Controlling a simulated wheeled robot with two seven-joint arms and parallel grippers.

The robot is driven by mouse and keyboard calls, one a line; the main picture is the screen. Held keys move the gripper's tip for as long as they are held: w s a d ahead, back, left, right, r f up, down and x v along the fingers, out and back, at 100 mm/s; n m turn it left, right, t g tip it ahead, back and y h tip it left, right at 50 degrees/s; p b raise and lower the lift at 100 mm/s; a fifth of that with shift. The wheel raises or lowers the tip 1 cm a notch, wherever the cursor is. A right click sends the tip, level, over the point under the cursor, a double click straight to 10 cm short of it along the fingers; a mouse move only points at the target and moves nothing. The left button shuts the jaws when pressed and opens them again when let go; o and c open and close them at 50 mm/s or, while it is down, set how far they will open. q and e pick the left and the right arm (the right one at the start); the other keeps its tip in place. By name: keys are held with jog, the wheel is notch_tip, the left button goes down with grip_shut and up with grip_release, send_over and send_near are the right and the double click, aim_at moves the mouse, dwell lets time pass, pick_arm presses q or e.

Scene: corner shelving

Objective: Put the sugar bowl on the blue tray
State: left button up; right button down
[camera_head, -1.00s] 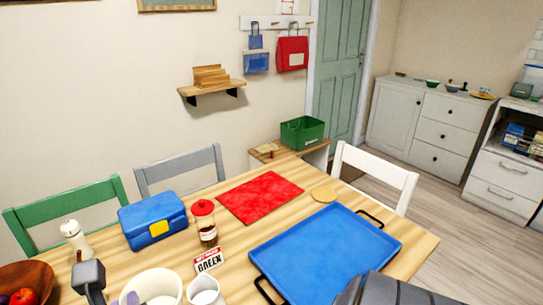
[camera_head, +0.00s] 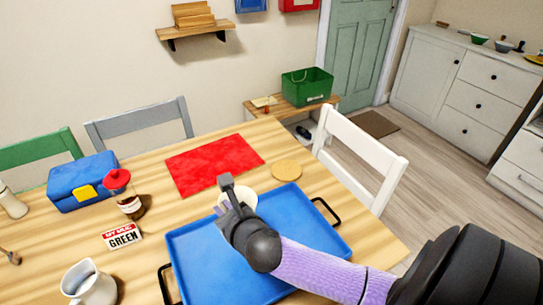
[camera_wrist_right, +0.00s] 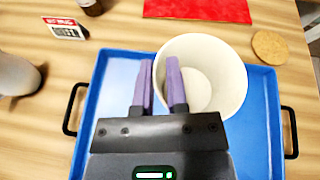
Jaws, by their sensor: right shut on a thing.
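The white sugar bowl (camera_head: 246,196) is over the far part of the blue tray (camera_head: 191,247), partly hidden behind my right gripper. In the right wrist view the bowl (camera_wrist_right: 224,78) appears open-topped and empty. My right gripper (camera_wrist_right: 160,72) is shut on its near left wall, with one purple finger inside the rim and one outside. In the head view the right gripper (camera_head: 228,205) is above the tray. The bowl's base is hidden, so I cannot tell whether it touches the tray. My left gripper is not in view.
A red mat (camera_head: 214,164) and a round cork coaster (camera_head: 287,170) lie beyond the tray. The tray holds nothing else visible.

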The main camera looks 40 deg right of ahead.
jog(key=f+b, duration=0.1)
jog(key=d+f+b, duration=0.1)
jog(key=f, duration=0.1)
jog(key=d+f, duration=0.1)
jog(key=f, duration=0.1)
jog(key=shift+f+b, duration=0.25)
jog(key=shift+b, duration=0.15)
notch_tip(320, 180, down, 6)
jog(key=b, duration=0.3)
jog(key=shift+f+b, duration=0.15)
jog(key=shift+b, duration=0.2)
jog(key=shift+r, duration=0.25)
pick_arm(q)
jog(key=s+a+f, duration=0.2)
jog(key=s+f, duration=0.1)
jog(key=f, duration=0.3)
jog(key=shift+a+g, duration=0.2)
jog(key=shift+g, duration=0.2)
pick_arm(e)
jog(key=shift+f, duration=0.1)
jog(key=c, duration=0.7)
grip_release()
jog(key=shift+c, duration=0.2)
jog(key=shift+o, duration=0.5)
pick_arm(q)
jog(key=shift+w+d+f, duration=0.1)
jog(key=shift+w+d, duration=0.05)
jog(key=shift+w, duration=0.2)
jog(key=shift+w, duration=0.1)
